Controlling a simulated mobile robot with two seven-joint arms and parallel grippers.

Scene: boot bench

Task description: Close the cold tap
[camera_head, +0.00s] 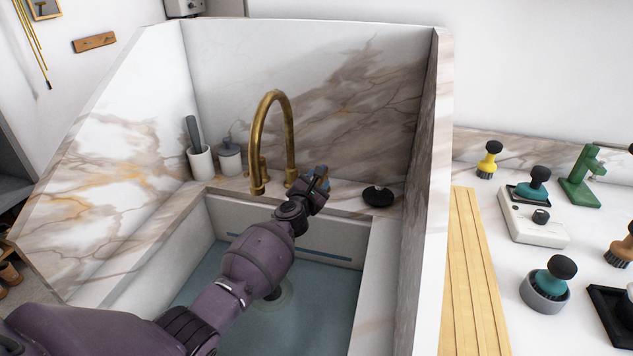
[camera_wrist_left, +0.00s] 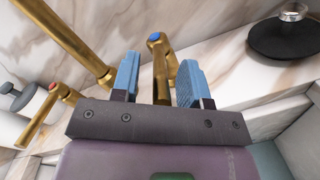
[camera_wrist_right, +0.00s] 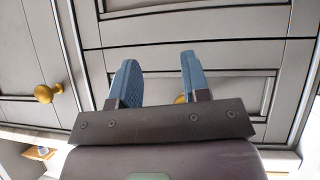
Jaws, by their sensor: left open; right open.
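The brass swan-neck spout (camera_head: 265,130) rises behind the sink; its column crosses the upper left of the left wrist view (camera_wrist_left: 75,40). The cold tap (camera_wrist_left: 162,85) is a brass lever with a blue cap. It stands between the two blue fingers of my left gripper (camera_wrist_left: 160,66), which is open around it; contact cannot be told. In the head view my left gripper (camera_head: 318,180) is at the sink's back ledge and hides most of this tap. The red-capped brass lever (camera_wrist_left: 40,114) is left of the spout. My right gripper (camera_wrist_right: 156,72) is open and empty, facing cabinet fronts.
The sink basin (camera_head: 215,290) lies under my left arm. A black dish (camera_head: 378,196) is on the ledge right of my gripper. A white cup (camera_head: 201,164) and a grey jar (camera_head: 230,158) stand left of the spout. A marble wall (camera_head: 428,200) bounds the right side.

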